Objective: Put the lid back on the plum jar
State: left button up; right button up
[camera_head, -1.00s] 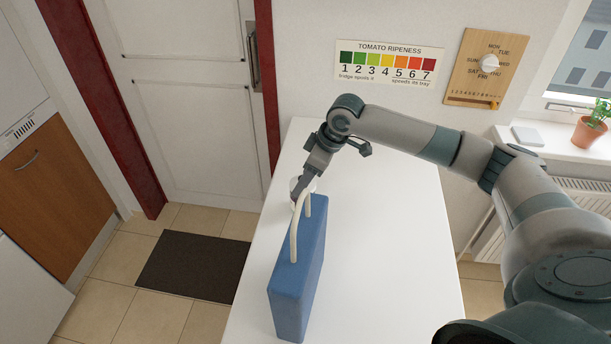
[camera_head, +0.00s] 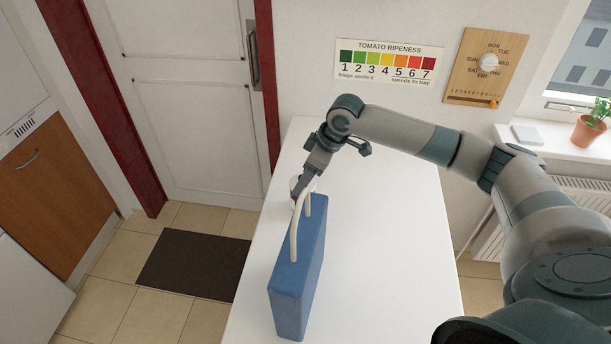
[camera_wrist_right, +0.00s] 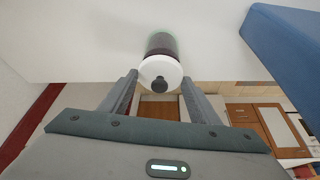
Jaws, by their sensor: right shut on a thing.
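My right gripper (camera_head: 298,194) is at the far part of the white table, just behind the blue bag. In the right wrist view, the gripper (camera_wrist_right: 159,76) is shut on the white lid (camera_wrist_right: 149,71), which has a dark knob in its middle. The plum jar (camera_wrist_right: 161,42), dark with a greenish far end, shows directly beyond the lid, in line with it. I cannot tell whether the lid touches the jar's rim. In the head view, the bag and gripper hide most of the jar; only a bit of white (camera_head: 311,184) shows there. My left gripper is not in view.
The tall blue bag (camera_head: 299,270) with a cream handle (camera_head: 294,232) stands on the white table (camera_head: 385,250), in front of the jar. The table to the right of the bag is clear. A dark mat (camera_head: 195,264) lies on the floor at the left.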

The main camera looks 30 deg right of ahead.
jog(key=shift+p, duration=0.3)
dwell(0.5)
jog(key=o, duration=1.6)
jog(key=shift+r, duration=0.15)
jog(key=shift+r+p, duration=1.15)
jog(key=shift+p, duration=0.25)
jog(key=shift+r+p, duration=0.75)
jog(key=shift+r, duration=1.5)
